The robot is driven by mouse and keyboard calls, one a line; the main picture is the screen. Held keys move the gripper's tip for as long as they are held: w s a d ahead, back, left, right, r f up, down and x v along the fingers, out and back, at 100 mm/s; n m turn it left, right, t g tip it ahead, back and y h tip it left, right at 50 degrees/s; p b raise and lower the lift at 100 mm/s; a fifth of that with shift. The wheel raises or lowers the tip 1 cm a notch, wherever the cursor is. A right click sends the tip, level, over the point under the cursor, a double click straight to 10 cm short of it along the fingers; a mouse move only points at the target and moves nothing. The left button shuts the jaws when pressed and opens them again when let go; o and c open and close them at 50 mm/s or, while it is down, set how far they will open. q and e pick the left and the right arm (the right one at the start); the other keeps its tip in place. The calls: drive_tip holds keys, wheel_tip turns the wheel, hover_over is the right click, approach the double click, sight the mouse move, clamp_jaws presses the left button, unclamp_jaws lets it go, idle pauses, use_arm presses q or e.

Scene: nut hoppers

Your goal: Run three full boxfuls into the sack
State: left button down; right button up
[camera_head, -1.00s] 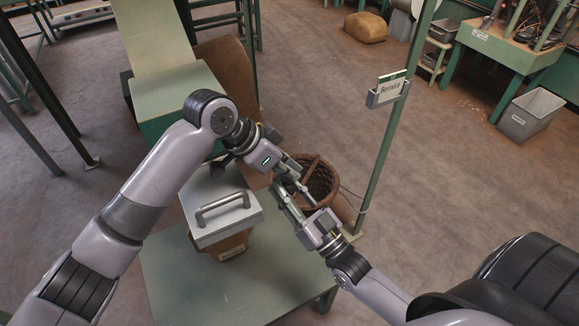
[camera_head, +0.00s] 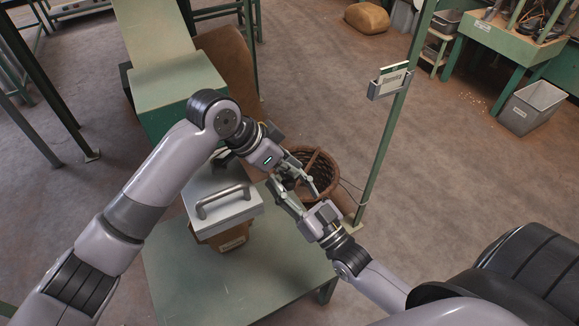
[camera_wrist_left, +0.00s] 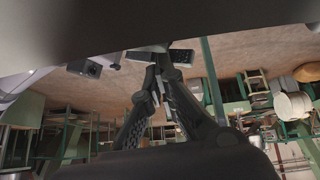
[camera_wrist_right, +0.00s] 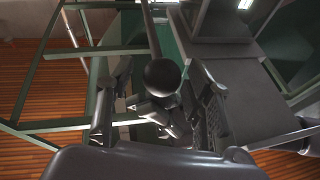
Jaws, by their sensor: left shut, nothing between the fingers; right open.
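I cannot make out the sack for certain.
A wicker basket (camera_head: 325,168) stands behind the grippers, partly hidden. A green post (camera_head: 385,135) with a label holder (camera_head: 390,82) rises to its right. A green chute (camera_head: 175,85) stands back left. A grey bin (camera_head: 532,108) is far right.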

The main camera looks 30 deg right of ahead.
drive_tip(key=v, duration=1.1)
drive_tip(key=s+d+f+g+h, duration=0.1)
drive_tip(key=s+f+g, duration=0.15)
drive_tip(key=f, duration=0.85)
drive_tip(key=s+f+g+h, duration=0.1)
drive_tip(key=f+g, duration=0.3)
drive_tip(key=f, duration=0.7)
drive_tip(key=s+d+f+g+h, duration=0.15)
drive_tip(key=f+g, duration=0.25)
drive_tip(key=f, duration=0.7)
use_arm(q)
drive_tip(key=shift+r, duration=0.1)
drive_tip(key=shift+a+r, duration=0.1)
drive_tip(key=shift+r, duration=0.05)
drive_tip(key=v, duration=1.1)
drive_tip(key=shift+a+r, duration=0.2)
drive_tip(key=shift+a, duration=0.05)
use_arm(e)
drive_tip(key=s+a+f+g+h, duration=0.1)
drive_tip(key=s+f+g, duration=0.4)
drive_tip(key=s+f, duration=0.4)
drive_tip(key=s+f+g+h, duration=0.1)
drive_tip(key=s+f+g, duration=0.4)
drive_tip(key=s+f, duration=0.4)
drive_tip(key=s, duration=0.4)
drive_tip(key=shift+s+a+n, duration=0.4)
use_arm(q)
drive_tip(key=shift+r, duration=0.1)
use_arm(e)
drive_tip(key=shift+r, duration=0.1)
